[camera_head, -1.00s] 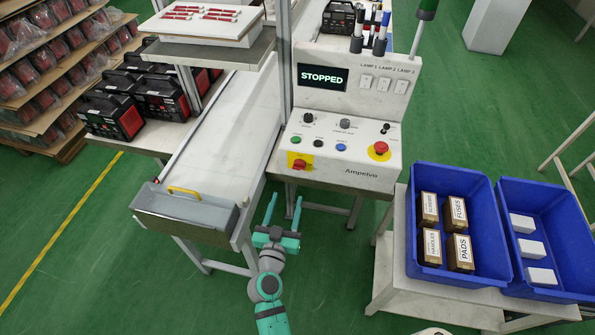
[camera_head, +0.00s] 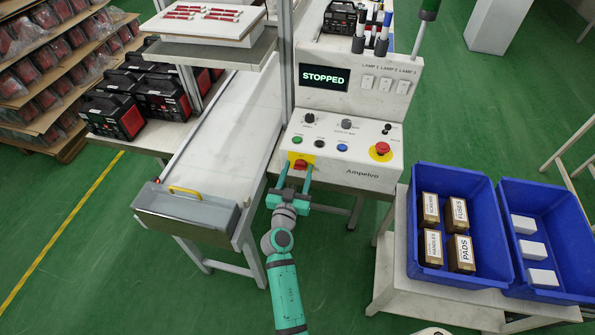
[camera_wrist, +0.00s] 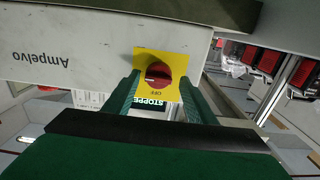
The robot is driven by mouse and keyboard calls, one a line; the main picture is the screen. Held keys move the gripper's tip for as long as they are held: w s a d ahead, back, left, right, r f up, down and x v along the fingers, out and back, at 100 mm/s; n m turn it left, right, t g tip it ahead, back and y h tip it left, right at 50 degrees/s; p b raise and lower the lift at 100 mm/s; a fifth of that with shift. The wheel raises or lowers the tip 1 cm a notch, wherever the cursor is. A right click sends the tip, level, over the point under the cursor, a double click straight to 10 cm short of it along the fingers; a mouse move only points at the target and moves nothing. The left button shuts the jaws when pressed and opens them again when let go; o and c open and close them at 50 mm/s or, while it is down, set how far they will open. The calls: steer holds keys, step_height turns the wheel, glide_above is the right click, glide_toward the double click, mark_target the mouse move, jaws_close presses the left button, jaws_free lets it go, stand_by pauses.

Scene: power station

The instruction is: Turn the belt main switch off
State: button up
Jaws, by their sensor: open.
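The belt main switch (camera_head: 300,165) is a red rotary knob on a yellow plate, low at the left of the white control panel's front. It also shows in the wrist view (camera_wrist: 158,74), where the yellow plate (camera_wrist: 170,60) bears small lettering that seems to read "OFF". My gripper (camera_head: 295,172) is open, its teal fingers pointing at the switch, one on each side of the knob. In the wrist view the two fingers (camera_wrist: 160,95) flank the yellow plate. I cannot tell whether they touch the knob. The panel display (camera_head: 324,78) reads "STOPPED".
A red emergency button (camera_head: 382,149) on a yellow disc and several small buttons sit on the panel (camera_head: 355,165). The belt (camera_head: 220,130) with a metal tray (camera_head: 185,208) at its end is to the left. Blue bins (camera_head: 418,262) stand on a table to the right.

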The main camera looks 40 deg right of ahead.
steer(key=shift+d, duration=0.2)
steer(key=shift+s, duration=0.1)
steer(key=c, duration=1)
steer(key=shift+n, duration=0.3)
steer(key=n, duration=0.3)
steer(key=shift+a, duration=0.15)
steer(key=n, duration=0.5)
steer(key=shift+f, duration=0.1)
steer(key=n, duration=0.4)
steer(key=shift+f, duration=0.1)
steer(key=n, duration=0.5)
steer(key=shift+f, duration=0.1)
steer(key=shift+n, duration=0.3)
